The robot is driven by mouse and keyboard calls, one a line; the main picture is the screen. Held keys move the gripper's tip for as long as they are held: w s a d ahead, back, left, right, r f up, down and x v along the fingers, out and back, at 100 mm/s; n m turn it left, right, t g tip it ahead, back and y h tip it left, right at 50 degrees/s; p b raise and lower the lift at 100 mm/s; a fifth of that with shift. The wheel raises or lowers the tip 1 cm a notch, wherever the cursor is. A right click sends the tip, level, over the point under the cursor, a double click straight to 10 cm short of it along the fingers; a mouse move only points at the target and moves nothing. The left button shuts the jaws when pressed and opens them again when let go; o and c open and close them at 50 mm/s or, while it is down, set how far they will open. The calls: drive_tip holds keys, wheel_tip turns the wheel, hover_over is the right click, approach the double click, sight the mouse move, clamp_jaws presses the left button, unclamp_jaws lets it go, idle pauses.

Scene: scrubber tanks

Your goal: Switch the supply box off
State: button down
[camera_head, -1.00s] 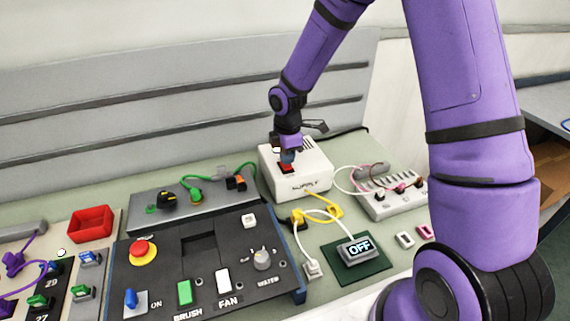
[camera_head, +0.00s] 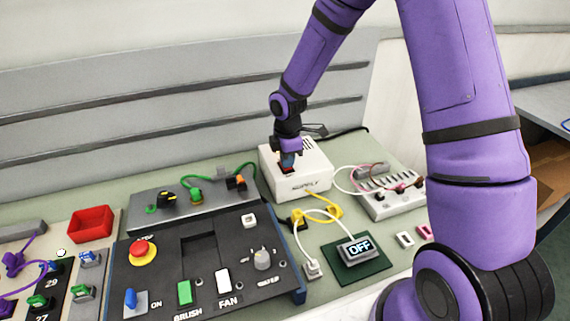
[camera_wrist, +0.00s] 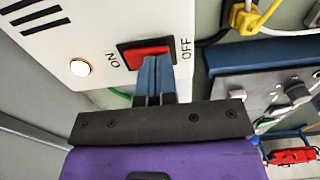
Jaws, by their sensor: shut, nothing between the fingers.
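The supply box (camera_head: 310,178) is a white box at the back of the bench. In the wrist view, its white face (camera_wrist: 60,45) carries a red rocker switch (camera_wrist: 142,51) in a dark frame, with ON lettered at its left and OFF at its right. My gripper (camera_wrist: 156,62) is shut and empty. Its blue fingertips overlap the rocker right of its middle, towards OFF, and cover part of it. I cannot tell whether they touch it or which way it is tilted. In the head view my gripper (camera_head: 287,165) is over the box's front left.
A round lamp (camera_wrist: 80,68) beside the switch looks lit. Left of the box stand a grey unit with cables (camera_head: 196,197) and a dark control panel (camera_head: 205,265). A grey socket strip (camera_head: 393,203) is at the right.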

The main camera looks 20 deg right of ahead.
drive_tip(key=shift+f, duration=0.35)
drive_tip(key=shift+r, duration=3.55)
drive_tip(key=shift+r, duration=0.1)
drive_tip(key=s+d+r+m+t+h, duration=0.1)
drive_tip(key=s+d+r+m, duration=0.1)
drive_tip(key=s+r+m, duration=0.5)
drive_tip(key=s+d+r+m+t, duration=0.25)
drive_tip(key=s+r, duration=0.25)
drive_tip(key=r, duration=0.6)
drive_tip(key=s+d+r+m+t, duration=0.1)
drive_tip(key=s+r+m, duration=0.2)
drive_tip(key=s, duration=0.6)
drive_tip(key=s+d+r+m+y, duration=0.1)
drive_tip(key=s+r+m, duration=0.3)
drive_tip(key=s, duration=0.5)
drive_tip(key=shift+d+r+m+t, duration=0.25)
drive_tip(key=shift+m+t, duration=0.1)
drive_tip(key=shift+m, duration=0.4)
